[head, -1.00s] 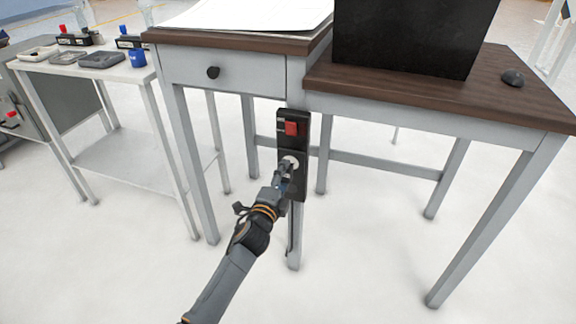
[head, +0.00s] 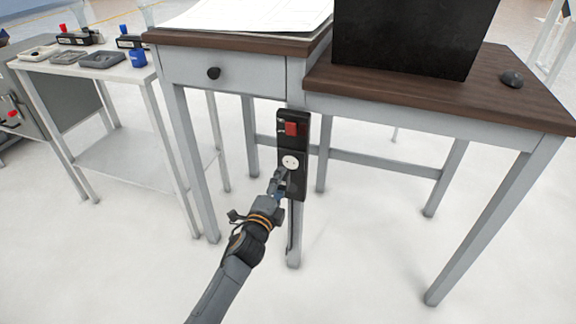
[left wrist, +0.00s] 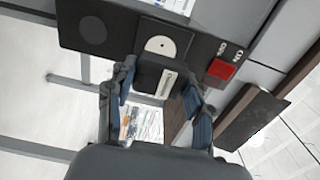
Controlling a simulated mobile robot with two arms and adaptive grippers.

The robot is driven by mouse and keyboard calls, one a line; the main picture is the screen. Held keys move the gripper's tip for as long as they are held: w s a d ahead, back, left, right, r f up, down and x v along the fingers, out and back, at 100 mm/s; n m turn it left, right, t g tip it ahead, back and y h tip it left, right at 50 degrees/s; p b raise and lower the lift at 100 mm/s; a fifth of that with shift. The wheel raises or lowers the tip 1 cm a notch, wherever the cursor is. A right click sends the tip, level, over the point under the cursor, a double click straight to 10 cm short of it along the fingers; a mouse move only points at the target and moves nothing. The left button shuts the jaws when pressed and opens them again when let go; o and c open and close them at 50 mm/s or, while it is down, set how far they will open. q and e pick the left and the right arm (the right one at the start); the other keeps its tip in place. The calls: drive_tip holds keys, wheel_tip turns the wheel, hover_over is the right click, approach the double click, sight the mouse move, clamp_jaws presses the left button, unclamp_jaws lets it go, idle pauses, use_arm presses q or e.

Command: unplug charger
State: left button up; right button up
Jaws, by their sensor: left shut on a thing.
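The black power strip (head: 298,190) is fixed upright to the desk leg. Its round white socket (head: 290,162) shows bare, with its holes visible; it also shows in the left wrist view (left wrist: 161,45). A red switch (head: 291,128) sits above the socket. My left gripper (head: 280,179) is just below and left of the socket in the head view. In the left wrist view its fingers are shut on the dark box-shaped charger (left wrist: 160,78), which appears apart from the socket. In the head view the charger is mostly hidden by the gripper. My right gripper is not in view.
The grey desk (head: 245,72) with a drawer and brown top stands over the strip, with a black box (head: 410,38) and mouse (head: 512,79) on it. A white side table (head: 128,75) with trays stands left. The floor in front is clear.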

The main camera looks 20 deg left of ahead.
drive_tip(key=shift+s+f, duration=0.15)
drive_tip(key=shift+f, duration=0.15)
use_arm(q)
drive_tip(key=o, duration=1.6)
drive_tip(key=shift+o, duration=0.2)
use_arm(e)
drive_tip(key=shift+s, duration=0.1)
use_arm(q)
drive_tip(key=shift+s, duration=0.15)
